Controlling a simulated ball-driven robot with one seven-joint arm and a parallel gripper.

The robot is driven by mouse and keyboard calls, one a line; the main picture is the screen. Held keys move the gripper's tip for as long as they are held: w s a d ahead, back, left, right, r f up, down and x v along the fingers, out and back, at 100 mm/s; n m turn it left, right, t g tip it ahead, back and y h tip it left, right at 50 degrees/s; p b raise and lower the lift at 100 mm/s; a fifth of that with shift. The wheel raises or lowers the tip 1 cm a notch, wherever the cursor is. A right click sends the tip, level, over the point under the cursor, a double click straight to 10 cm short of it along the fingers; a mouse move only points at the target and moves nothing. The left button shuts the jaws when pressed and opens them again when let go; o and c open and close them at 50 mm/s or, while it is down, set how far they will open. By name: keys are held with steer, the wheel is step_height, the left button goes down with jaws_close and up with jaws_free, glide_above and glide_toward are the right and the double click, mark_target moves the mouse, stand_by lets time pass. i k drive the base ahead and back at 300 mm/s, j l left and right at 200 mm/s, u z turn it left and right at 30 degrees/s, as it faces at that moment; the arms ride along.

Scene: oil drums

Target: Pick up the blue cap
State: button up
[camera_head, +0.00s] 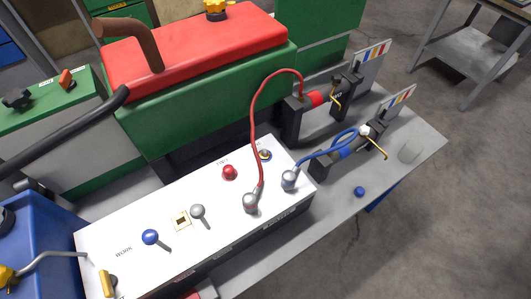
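A small round blue object (360,192), which looks like the blue cap, lies on the grey bench top (425,138). It sits near the front edge, to the right of the white control box and in front of the blue-banded fitting. Nothing covers it in this view. My gripper is not in view, so its distance from the cap cannot be told.
A white control box (130,225) with knobs and levers stands left of the cap. A blue hose (335,147) and red hose (252,115) rise behind. Bare bench surrounds the cap.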

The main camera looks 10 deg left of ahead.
mark_target(360, 191)
steer(key=i+l+u, duration=0.9)
steer(key=k+j, duration=0.05)
steer(key=k, duration=0.05)
